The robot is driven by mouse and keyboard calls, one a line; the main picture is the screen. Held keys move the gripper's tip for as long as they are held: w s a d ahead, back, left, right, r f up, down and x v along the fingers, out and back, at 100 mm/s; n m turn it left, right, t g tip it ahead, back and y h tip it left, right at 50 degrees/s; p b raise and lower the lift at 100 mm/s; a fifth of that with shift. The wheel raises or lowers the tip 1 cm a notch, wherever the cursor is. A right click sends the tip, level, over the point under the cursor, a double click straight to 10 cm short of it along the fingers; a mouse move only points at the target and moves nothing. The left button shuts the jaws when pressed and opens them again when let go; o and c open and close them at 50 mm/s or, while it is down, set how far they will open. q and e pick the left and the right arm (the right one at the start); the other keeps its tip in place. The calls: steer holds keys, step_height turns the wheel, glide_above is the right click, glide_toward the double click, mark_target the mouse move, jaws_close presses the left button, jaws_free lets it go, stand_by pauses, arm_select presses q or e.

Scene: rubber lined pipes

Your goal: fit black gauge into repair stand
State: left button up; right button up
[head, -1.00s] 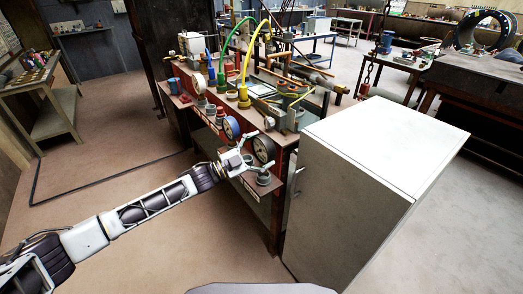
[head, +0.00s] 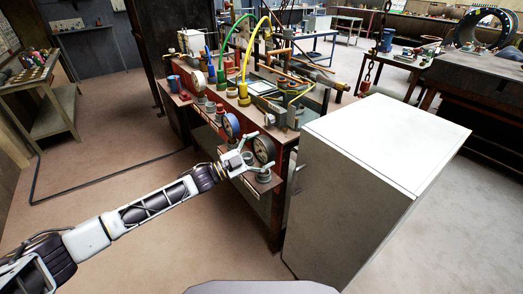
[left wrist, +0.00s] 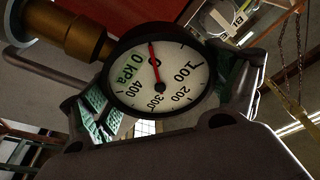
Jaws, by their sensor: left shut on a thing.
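The black gauge (head: 264,149), with a black rim and white dial, shows at the front of the red bench. It fills the middle of the left wrist view (left wrist: 158,75), dial towards the camera, needle near 0 kPa. My left gripper (head: 261,152) is shut on it, with green finger pads on both sides. A brass fitting (left wrist: 68,32) lies close behind the gauge's upper left; I cannot tell whether they are joined. I cannot make out which part of the bench is the repair stand. My right gripper is out of view.
Green (head: 222,45) and yellow (head: 246,55) hoses arch above the bench. A large white cabinet (head: 345,205) stands close on the right.

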arm_select(q)
steer(key=shift+f+b, duration=0.5)
steer(key=shift+f, duration=0.5)
stand_by(0.4)
steer(key=o, duration=1.2)
steer(key=shift+f, duration=0.15)
steer(key=shift+a, duration=0.15)
steer(key=shift+v, duration=5.85)
